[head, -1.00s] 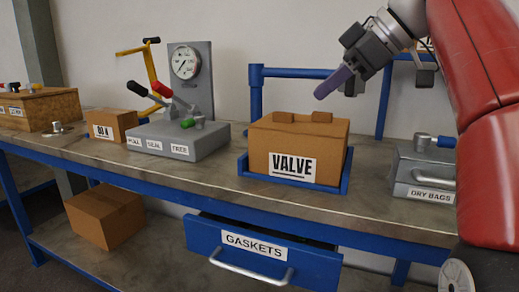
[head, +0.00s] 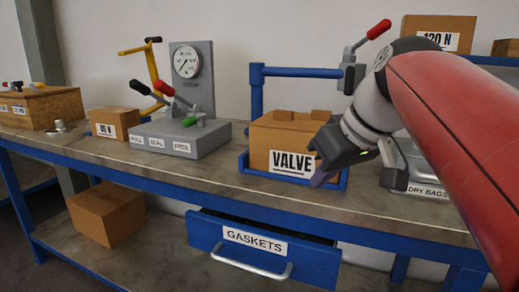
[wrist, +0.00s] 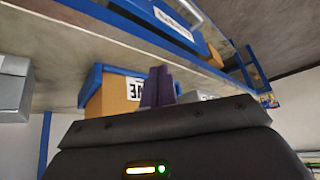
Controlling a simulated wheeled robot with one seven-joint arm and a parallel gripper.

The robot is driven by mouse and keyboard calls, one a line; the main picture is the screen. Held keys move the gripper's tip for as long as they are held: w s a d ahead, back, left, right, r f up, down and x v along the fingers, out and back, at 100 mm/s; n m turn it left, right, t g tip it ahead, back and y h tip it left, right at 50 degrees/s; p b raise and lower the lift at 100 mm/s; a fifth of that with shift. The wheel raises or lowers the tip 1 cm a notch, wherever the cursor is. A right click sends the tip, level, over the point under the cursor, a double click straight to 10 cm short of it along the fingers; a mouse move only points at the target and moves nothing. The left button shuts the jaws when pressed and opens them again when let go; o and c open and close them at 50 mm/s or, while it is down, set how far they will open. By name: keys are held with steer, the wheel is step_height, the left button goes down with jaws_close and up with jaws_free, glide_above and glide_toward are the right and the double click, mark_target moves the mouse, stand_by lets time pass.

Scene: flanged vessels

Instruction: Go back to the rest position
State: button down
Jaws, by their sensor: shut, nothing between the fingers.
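My gripper (head: 320,178) is in front of the right side of the VALVE box, its purple fingers pointing down and shut with nothing between them. In the wrist view the purple fingers (wrist: 160,87) show together at the middle, in front of part of the box. The brown VALVE box (head: 275,143) sits in a blue tray (head: 243,162) on the workbench, and it also shows in the wrist view (wrist: 112,95). I cannot tell whether the fingers touch the tray.
The GASKETS drawer (head: 318,262) juts out below the bench (head: 220,186). The grey gauge unit (head: 180,138) stands left of the VALVE box. The DRY BAGS case (head: 425,178) is at right, partly behind my arm. A blue rail (head: 300,72) rises behind the box.

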steer(key=s+d+f+m+h, duration=0.1)
steer(key=s+d+f+m, duration=0.1)
steer(key=s+f, duration=0.4)
steer(key=s+d+f+m+h, duration=0.2)
steer(key=s+f+m, duration=0.2)
steer(key=f, duration=1.3)
steer(key=s, duration=0.3)
steer(key=shift+s+d+f+h, duration=0.2)
steer(key=shift+d+h, duration=0.1)
steer(key=shift+d, duration=0.1)
